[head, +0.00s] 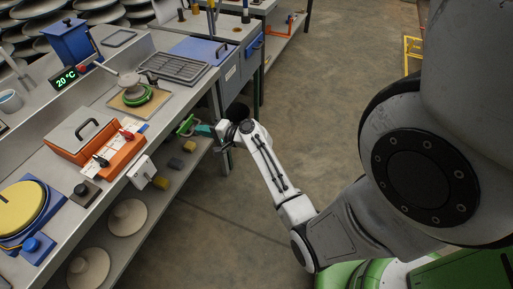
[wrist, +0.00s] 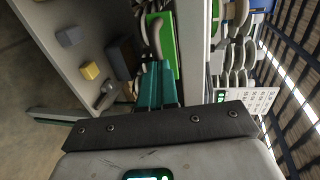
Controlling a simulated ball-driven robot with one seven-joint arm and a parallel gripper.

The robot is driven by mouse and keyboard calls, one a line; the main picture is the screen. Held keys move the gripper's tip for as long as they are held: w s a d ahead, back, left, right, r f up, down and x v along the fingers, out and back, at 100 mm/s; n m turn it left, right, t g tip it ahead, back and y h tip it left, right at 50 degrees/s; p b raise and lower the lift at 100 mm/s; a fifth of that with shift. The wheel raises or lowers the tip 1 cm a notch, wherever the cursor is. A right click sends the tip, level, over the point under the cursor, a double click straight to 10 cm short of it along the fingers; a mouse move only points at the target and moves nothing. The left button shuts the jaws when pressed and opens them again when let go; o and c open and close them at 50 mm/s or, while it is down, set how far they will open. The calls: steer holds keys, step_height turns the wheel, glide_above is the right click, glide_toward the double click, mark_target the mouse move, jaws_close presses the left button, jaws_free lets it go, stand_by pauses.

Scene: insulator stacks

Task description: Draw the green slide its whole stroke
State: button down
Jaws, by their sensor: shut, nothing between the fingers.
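The green slide (head: 185,125) sticks out at the front edge of the bench in the head view. In the wrist view its green face (wrist: 167,47) fills the upper middle, with a curved grey handle (wrist: 156,36) on it. My gripper (head: 201,129) is right beside the slide in the head view. In the wrist view the teal fingers of my gripper (wrist: 158,68) are together, with their tips at the lower end of the handle. Nothing shows between them. I cannot tell whether the tips touch the handle or the green face.
An orange box (head: 113,153) and a green-ringed round piece (head: 139,98) stand on the bench. A white block (head: 141,170) juts from its front edge. Yellow and grey blocks (wrist: 90,71) lie on the lower shelf. The floor (head: 200,225) in front is clear.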

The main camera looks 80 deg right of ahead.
steer(key=shift+w+r, duration=0.15)
steer(key=shift+w, duration=0.15)
steer(key=v, duration=1.1)
steer(key=shift+s, duration=0.15)
